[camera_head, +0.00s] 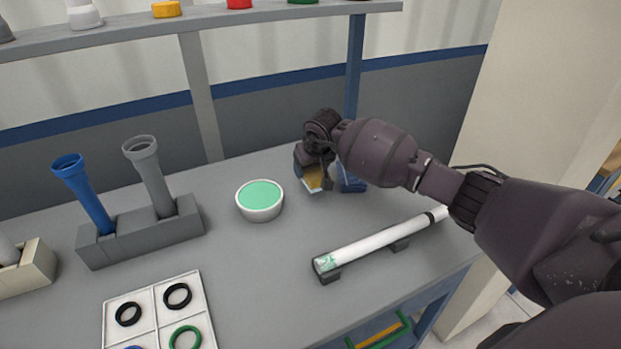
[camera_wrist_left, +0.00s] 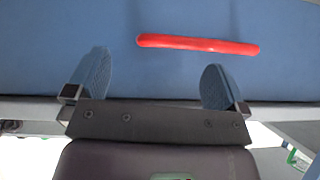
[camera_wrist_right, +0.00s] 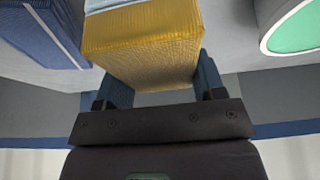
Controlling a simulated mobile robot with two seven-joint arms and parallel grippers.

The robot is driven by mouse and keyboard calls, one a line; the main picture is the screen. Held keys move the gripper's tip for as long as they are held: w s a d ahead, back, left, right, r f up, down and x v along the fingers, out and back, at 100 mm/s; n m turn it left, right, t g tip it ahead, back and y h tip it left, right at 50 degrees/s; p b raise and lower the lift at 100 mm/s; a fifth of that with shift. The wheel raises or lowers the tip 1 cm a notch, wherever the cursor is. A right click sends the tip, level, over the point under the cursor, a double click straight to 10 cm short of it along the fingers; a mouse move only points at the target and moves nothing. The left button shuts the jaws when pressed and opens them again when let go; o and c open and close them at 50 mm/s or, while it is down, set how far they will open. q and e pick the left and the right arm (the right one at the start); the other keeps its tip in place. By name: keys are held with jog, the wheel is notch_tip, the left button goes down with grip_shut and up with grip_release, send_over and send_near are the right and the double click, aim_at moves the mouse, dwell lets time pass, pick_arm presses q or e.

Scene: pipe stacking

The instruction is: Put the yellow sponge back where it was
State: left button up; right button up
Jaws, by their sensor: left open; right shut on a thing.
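The yellow sponge (camera_wrist_right: 145,50) is between the fingers of my right gripper (camera_wrist_right: 158,82) in the right wrist view. It has a pale blue-white layer on its far side. In the head view a small yellow part of the sponge (camera_head: 313,179) shows under my right gripper (camera_head: 322,172), near the back of the grey table. The gripper hides most of it, and I cannot tell whether it touches the table. My left gripper (camera_wrist_left: 155,88) shows only in the left wrist view. It is open and empty, facing a blue surface with a red bar (camera_wrist_left: 198,44).
A blue object (camera_head: 350,180) stands right beside the sponge. A white bowl with green contents (camera_head: 260,200) is left of it. A white tube (camera_head: 375,243) lies on supports in front. A grey holder (camera_head: 140,236) with two pipes and a white ring tray (camera_head: 160,310) are at left.

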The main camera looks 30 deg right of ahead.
notch_tip(320, 180, down, 4)
jog(key=shift+r, duration=0.1)
jog(key=shift+f+b, duration=0.2)
jog(key=shift+b, duration=0.1)
jog(key=o, duration=0.9)
jog(key=shift+c, duration=0.2)
jog(key=shift+r, duration=0.1)
